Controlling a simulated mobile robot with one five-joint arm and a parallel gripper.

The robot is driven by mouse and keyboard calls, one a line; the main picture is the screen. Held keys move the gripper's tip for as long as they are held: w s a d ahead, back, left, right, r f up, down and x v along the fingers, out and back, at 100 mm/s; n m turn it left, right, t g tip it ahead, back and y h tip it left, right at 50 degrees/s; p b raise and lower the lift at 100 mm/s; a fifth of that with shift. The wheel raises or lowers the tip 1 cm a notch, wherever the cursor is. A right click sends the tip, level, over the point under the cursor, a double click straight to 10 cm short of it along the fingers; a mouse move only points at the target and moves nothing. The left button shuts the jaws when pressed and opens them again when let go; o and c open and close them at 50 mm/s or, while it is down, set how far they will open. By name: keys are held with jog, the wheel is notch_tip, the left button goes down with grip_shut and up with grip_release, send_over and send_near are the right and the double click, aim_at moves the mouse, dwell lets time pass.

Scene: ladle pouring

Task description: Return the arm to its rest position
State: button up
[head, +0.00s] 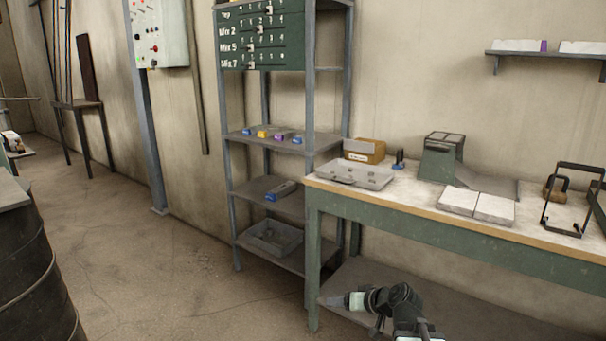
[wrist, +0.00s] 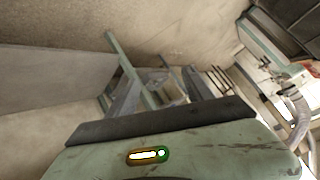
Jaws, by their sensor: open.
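My gripper (head: 328,300) shows at the bottom of the head view, at the end of my dark, bent arm. It points left, low in front of the workbench (head: 440,225) and below its top, near the left front leg. It is open, and I see nothing held in it. In the wrist view, a worn green housing with a lit indicator and a dark strip fills the lower part. Beyond it are tilted views of floor, wall and green-grey frames. No ladle is clearly recognisable in either view.
The bench bears a grey tray (head: 356,174), a cardboard box (head: 364,150), pale slabs (head: 477,205) and a black frame (head: 572,200). A metal shelf rack (head: 268,140) stands left of it. A dark barrel (head: 35,265) is at far left. The floor between is clear.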

jog(key=s+a+f+n+g+h, duration=0.1)
jog(key=s+a+f+g+h, duration=0.1)
jog(key=s+a+f+g, duration=0.3)
jog(key=s+d+f+m+g+h+p, duration=0.25)
jog(key=s+d+h, duration=0.25)
jog(key=s+d, duration=0.45)
notch_tip(320, 180, up, 30)
jog(key=p, duration=2.9)
jog(key=shift+s+a+r+g+y+p, duration=0.2)
jog(key=shift+a+r+g+y+p, duration=0.05)
jog(key=shift+a+g+y+p, duration=0.1)
